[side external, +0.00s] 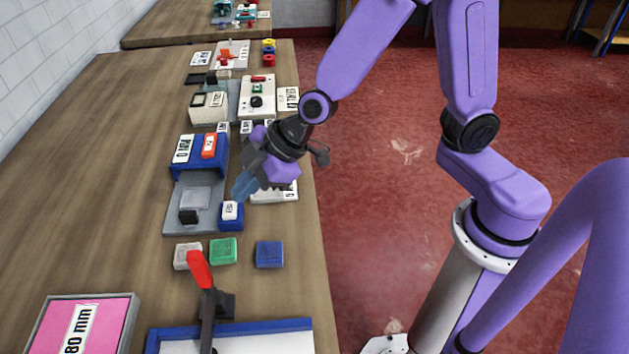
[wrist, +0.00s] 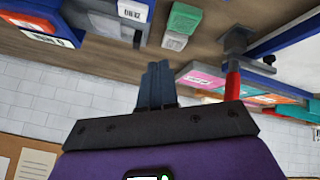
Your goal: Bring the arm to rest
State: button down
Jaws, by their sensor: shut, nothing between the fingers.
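My gripper (side external: 243,187) hangs over the right part of the wooden bench in the side view, above the blue and grey fixture (side external: 177,218). Its blue fingers are together and hold nothing.
White, green (side external: 223,251) and blue (side external: 270,254) blocks stand in front of the fixture. A red-handled clamp (side external: 200,270) rises near the front, beside a pink labelled tray (side external: 44,335). More devices line the bench behind.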

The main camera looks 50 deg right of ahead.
jog(key=s+d+r+g, duration=0.2)
jog(key=s+d+g, duration=0.25)
jog(key=s, duration=0.75)
jog(key=s+d+r+m+h, duration=0.1)
jog(key=s+d+h, duration=0.1)
jog(key=s+d, duration=0.2)
jog(key=s+d+r+h, duration=0.1)
jog(key=s+d+h, duration=0.2)
jog(key=d, duration=0.7)
jog(key=shift+s+m+g, duration=0.4)
jog(key=shift+s+g, duration=0.05)
jog(key=shift+s, duration=0.8)
